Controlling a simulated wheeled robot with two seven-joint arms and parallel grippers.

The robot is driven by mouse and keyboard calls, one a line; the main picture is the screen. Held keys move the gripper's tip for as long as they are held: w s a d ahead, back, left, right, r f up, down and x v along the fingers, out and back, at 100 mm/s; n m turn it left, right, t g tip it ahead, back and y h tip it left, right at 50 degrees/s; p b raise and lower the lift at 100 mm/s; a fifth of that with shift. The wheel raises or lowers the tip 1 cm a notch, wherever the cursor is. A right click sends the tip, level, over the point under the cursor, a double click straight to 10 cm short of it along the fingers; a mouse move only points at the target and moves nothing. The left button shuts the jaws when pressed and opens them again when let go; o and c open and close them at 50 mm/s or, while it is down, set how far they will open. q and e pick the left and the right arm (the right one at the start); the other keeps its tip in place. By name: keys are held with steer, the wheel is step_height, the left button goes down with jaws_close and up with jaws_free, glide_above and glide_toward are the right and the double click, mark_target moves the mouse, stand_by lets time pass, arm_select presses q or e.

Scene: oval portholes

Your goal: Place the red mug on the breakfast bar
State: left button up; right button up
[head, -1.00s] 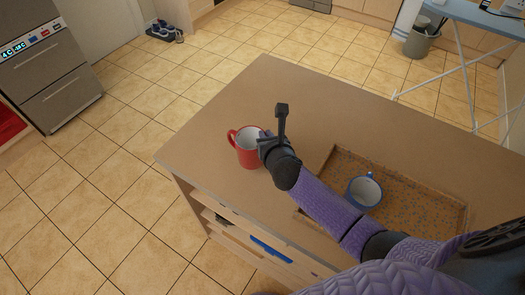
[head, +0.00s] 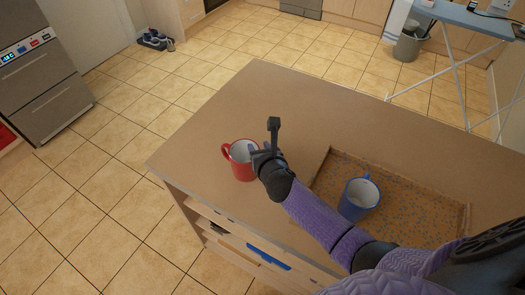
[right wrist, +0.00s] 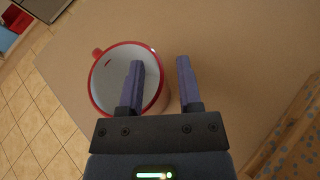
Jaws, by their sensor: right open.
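The red mug (head: 240,165) has a white inside and stands upright on the brown-topped counter (head: 215,120), near its left edge. Its handle points left. In the head view my right gripper (head: 265,153) is at the mug's right side. In the right wrist view the open fingers (right wrist: 160,85) straddle the mug's right wall: one finger is over the mug's mouth (right wrist: 112,72), the other is outside it. I cannot tell whether either finger touches the mug. My left gripper is not in view.
A patterned brown tray (head: 420,195) lies on the counter to the right, with a blue mug (head: 358,198) at its left part. A blue ironing board (head: 470,18) and a grey bin (head: 409,42) stand beyond. The counter's far part is clear.

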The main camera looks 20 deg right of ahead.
steer(key=p+v, duration=0.3)
steer(key=v, duration=0.9)
steer(key=shift+p, duration=0.4)
